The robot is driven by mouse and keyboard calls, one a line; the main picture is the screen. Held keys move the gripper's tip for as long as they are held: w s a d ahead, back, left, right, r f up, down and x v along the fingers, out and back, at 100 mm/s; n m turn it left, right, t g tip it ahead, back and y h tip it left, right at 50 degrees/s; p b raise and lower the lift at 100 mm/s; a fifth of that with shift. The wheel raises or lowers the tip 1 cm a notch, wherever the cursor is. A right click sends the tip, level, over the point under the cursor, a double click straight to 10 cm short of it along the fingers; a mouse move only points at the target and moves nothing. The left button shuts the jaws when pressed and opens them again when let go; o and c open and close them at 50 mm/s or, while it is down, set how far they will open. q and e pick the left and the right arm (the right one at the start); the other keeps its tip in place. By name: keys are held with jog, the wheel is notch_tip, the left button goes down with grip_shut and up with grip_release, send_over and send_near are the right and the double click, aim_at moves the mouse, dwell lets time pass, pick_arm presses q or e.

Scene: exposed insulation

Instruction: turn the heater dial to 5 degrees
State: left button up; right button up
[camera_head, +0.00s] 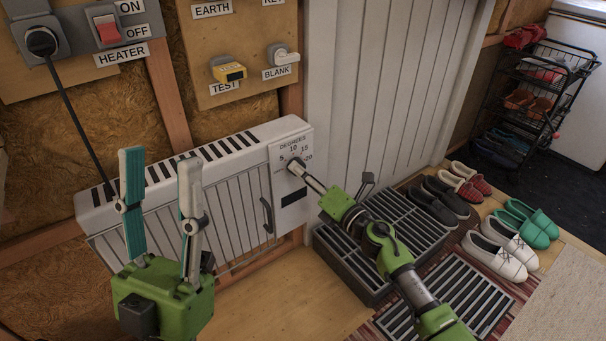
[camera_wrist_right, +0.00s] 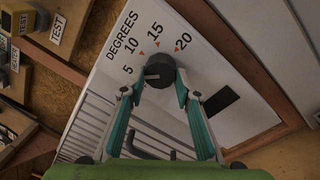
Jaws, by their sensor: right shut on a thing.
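The heater (camera_head: 240,140) is a white wall unit with a wire grille on its front. Its control panel carries a black dial (camera_wrist_right: 160,70) with printed marks 5, 10, 15 and 20 degrees. In the right wrist view a pale line on the dial points left, roughly toward the 5. My right gripper (camera_wrist_right: 160,88) is shut on the dial, one teal finger on each side. In the head view the right gripper (camera_head: 300,170) hides much of the dial. My left gripper (camera_head: 161,170) is open and empty in front of the heater's left part.
Above the heater are a red heater switch (camera_head: 107,29), a black plug (camera_head: 42,42) with a hanging cable, and a yellow TEST key (camera_head: 229,72). Dark slatted grates (camera_head: 345,262), several shoes (camera_head: 500,250) and a wire rack (camera_head: 540,90) stand to the right.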

jog(key=o, duration=1.1)
jog(key=shift+d, duration=0.1)
jog(key=v, duration=1.2)
